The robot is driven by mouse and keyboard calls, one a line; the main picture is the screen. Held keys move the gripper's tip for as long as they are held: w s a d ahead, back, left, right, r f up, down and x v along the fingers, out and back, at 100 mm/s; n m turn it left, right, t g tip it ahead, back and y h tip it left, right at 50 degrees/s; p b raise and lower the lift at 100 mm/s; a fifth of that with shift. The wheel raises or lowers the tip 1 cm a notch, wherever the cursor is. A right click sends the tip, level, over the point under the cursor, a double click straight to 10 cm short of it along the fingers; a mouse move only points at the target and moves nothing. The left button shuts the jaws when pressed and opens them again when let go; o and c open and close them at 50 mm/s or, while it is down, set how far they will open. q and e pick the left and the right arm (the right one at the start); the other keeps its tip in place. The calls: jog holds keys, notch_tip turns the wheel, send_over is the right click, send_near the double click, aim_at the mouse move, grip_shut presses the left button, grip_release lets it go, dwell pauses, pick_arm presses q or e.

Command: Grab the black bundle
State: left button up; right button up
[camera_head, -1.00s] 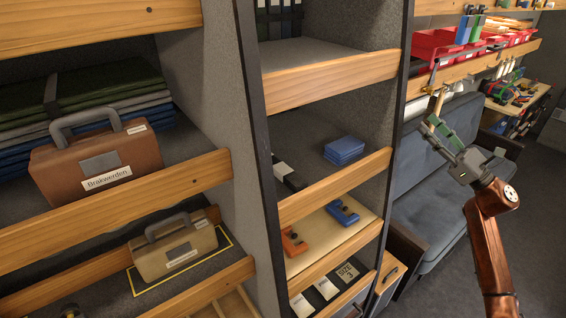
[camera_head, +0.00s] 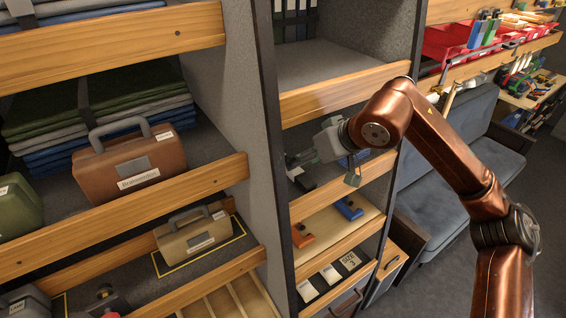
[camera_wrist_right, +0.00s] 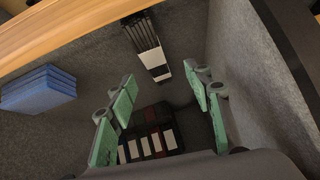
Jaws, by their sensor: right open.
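In the right wrist view, a black bundle (camera_wrist_right: 145,45) of narrow strips with a white band lies near the shelf's wooden front lip. In the head view, a black item with a white patch (camera_head: 302,180) shows at the left of that compartment, partly behind my gripper. My right gripper (camera_wrist_right: 160,92) is open and empty, its green-padded fingers spread over the compartment. Its fingers lie apart from the bundle, which is beyond them. In the head view, my right gripper (camera_head: 322,168) reaches into the compartment from the right. My left gripper is in neither view.
Dark items with white labels (camera_wrist_right: 150,135) sit between and below the fingers in the wrist view. A blue stack (camera_wrist_right: 38,90) lies to the left there. The wooden lip (camera_head: 345,178) and grey side walls bound the compartment. A brown case (camera_head: 130,165) stands on the left shelves.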

aim_at(295, 170)
jog(key=shift+w+d+n+t, duration=0.2)
jog(key=shift+d+n+t, duration=0.05)
jog(key=shift+n+t, duration=0.05)
jog(key=shift+w+f+h, duration=0.2)
jog(key=shift+f+h, duration=0.05)
jog(key=shift+h, duration=0.05)
jog(key=p+x, duration=0.1)
jog(key=x, duration=0.2)
jog(key=p+x, duration=0.2)
jog(key=x, duration=0.1)
jog(key=shift+s+a+f, duration=0.15)
jog(key=shift+s+a, duration=0.05)
jog(key=shift+a, duration=0.1)
jog(key=shift+w+a+f, duration=0.2)
jog(key=shift+w+f, duration=0.05)
jog(key=shift+f, duration=0.15)
jog(key=c, duration=0.5)
jog(key=shift+r, duration=0.1)
jog(key=c, duration=0.7)
jog(key=shift+c, duration=0.2)
